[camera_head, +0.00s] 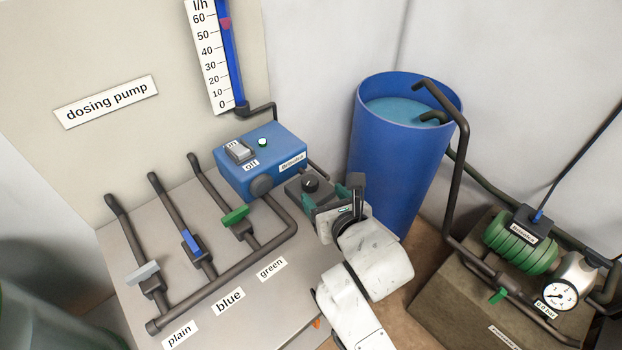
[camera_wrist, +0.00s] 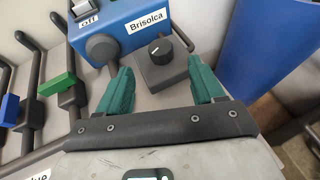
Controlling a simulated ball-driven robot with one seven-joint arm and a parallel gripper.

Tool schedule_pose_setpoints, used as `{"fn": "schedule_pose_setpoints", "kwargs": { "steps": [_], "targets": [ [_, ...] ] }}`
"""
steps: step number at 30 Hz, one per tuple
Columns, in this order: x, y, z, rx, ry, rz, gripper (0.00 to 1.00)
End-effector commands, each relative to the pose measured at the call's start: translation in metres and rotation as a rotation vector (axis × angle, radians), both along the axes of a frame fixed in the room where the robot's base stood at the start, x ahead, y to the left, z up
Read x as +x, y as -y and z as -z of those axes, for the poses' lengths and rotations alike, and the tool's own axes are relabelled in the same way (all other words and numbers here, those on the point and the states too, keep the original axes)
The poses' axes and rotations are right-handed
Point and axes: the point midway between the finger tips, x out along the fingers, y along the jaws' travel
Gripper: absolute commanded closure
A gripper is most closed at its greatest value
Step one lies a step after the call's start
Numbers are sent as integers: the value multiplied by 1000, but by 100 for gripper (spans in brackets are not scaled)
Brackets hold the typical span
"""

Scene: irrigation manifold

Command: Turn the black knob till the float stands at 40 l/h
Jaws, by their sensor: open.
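The black knob (camera_head: 310,184) sits on a dark grey box beside the blue pump. In the wrist view the knob (camera_wrist: 160,50) has a white pointer line and lies between and just beyond my green fingertips. My gripper (camera_head: 331,195) is open and empty; its fingers (camera_wrist: 160,68) are apart, and I see no contact with the knob. The float (camera_head: 225,24) is red, in the blue tube beside the l/h scale (camera_head: 207,60). It stands between the 50 and 60 marks, at roughly 55.
The blue pump (camera_head: 262,160) has a rocker switch (camera_head: 240,151) and a lit green lamp (camera_head: 263,142). Left are pipes with grey, blue and green valve handles. A blue barrel (camera_head: 385,150) of water stands close right of my gripper. Pump and gauge (camera_head: 561,294) are far right.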

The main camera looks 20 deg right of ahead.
Motion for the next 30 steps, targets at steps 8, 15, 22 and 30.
{"fn": "schedule_pose_setpoints", "kwargs": {
  "steps": [8,15,22,30],
  "targets": [
    [48,2,19,1,0,0,33],
    [70,2,29,1,-1,0,33],
    [74,3,30,2,0,1,33],
    [74,2,30,2,0,0,46]
  ]
}}
